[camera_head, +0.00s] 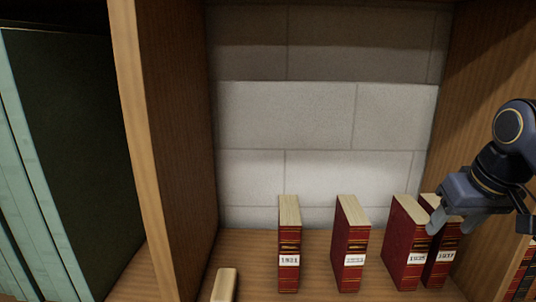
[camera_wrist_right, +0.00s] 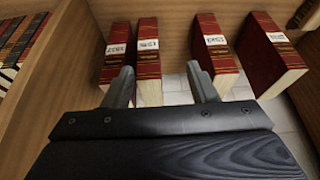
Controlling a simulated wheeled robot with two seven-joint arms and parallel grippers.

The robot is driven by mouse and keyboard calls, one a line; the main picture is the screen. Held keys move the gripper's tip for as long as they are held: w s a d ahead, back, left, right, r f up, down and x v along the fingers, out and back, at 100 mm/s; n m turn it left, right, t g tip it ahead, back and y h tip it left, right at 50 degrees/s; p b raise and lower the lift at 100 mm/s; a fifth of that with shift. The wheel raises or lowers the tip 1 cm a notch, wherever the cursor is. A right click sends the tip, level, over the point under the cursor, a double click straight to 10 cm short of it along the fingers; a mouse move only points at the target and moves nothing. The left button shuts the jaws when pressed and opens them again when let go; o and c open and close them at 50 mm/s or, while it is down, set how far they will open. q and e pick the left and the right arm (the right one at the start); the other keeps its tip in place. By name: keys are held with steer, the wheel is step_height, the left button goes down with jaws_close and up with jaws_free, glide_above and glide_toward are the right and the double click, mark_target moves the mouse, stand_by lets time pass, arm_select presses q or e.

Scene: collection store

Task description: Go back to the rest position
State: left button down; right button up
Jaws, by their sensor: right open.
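My right gripper (camera_head: 445,222) comes in from the right in the head view, near the tops of the two rightmost red books. It is open in the right wrist view (camera_wrist_right: 160,67), with no book clamped in it. The red book labelled 1935 (camera_head: 405,250) stands upright beside the red book labelled 1937 (camera_head: 441,266), which the gripper partly covers. In the wrist view the book seen between the fingertips (camera_wrist_right: 148,52) is beyond them; contact cannot be told. My left gripper is out of view.
A red book labelled 1921 (camera_head: 289,250) and another red book (camera_head: 351,248) stand apart on the shelf (camera_head: 322,270). A pale wooden piece (camera_head: 225,284) is at front left. Wooden uprights (camera_head: 165,130) bound the bay; large green volumes (camera_head: 70,160) stand left of it.

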steer(key=s+a+f+y, duration=0.1)
steer(key=s+a+f, duration=0.4)
steer(key=f, duration=0.2)
steer(key=s+a+f+y, duration=0.1)
steer(key=s+a+f, duration=0.4)
steer(key=f, duration=0.3)
steer(key=s+a+f+t+y, duration=0.1)
steer(key=s+a+f+y, duration=0.1)
steer(key=s+a+f, duration=0.3)
step_height(320, 180, down, 3)
steer(key=shift+f+m, duration=0.2)
steer(key=shift+m, duration=0.1)
steer(key=shift+s, duration=0.1)
